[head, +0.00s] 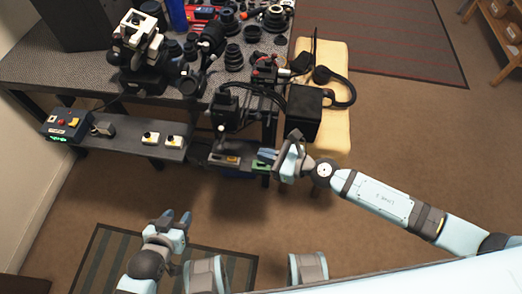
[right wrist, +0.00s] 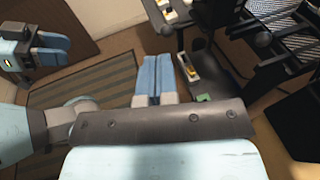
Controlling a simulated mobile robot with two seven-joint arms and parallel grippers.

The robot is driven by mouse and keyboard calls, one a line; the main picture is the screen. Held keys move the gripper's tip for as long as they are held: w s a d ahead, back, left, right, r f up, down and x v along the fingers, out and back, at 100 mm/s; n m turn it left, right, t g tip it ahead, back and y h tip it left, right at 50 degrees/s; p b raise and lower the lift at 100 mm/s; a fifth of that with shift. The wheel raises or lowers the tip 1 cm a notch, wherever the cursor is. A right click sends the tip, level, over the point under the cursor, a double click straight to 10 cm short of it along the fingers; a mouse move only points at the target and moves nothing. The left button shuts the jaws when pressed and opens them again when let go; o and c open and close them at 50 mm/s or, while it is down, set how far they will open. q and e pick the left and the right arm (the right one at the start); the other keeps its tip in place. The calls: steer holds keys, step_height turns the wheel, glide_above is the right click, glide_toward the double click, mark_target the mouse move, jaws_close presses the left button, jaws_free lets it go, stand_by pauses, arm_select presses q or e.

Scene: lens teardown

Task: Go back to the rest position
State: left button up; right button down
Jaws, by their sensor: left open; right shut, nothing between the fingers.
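My left gripper (head: 180,218) is open and empty, low at the left of the head view above a striped mat and away from the bench. It also shows at the upper left of the right wrist view (right wrist: 58,48). My right gripper (head: 266,156) is beside the low front shelf, over or near its green-marked end; contact cannot be told. In the right wrist view its blue fingers (right wrist: 157,75) are shut together with nothing between them.
A textured bench (head: 60,72) bears lens parts and devices. Its low shelf (head: 115,142) holds a control box (head: 66,124) and two small switch boxes. A yellow cushioned seat (head: 336,90) carries black items and headphones. The floor (head: 400,150) right of it is clear.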

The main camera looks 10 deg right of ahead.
stand_by(0.4)
steer(key=s+d+f+n+t+h, duration=0.1)
steer(key=s+d+f+n+h, duration=0.35)
steer(key=n, duration=0.95)
steer(key=s+d+f+n+t+h, duration=0.2)
steer(key=s+d+n+h, duration=0.5)
steer(key=n, duration=0.7)
step_height(320, 180, up, 12)
steer(key=s+d+y+p, duration=0.1)
steer(key=d+p, duration=0.1)
steer(key=p, duration=1.1)
steer(key=shift+s+r+m, duration=0.15)
steer(key=shift+s+m, duration=0.2)
steer(key=shift+m, duration=0.05)
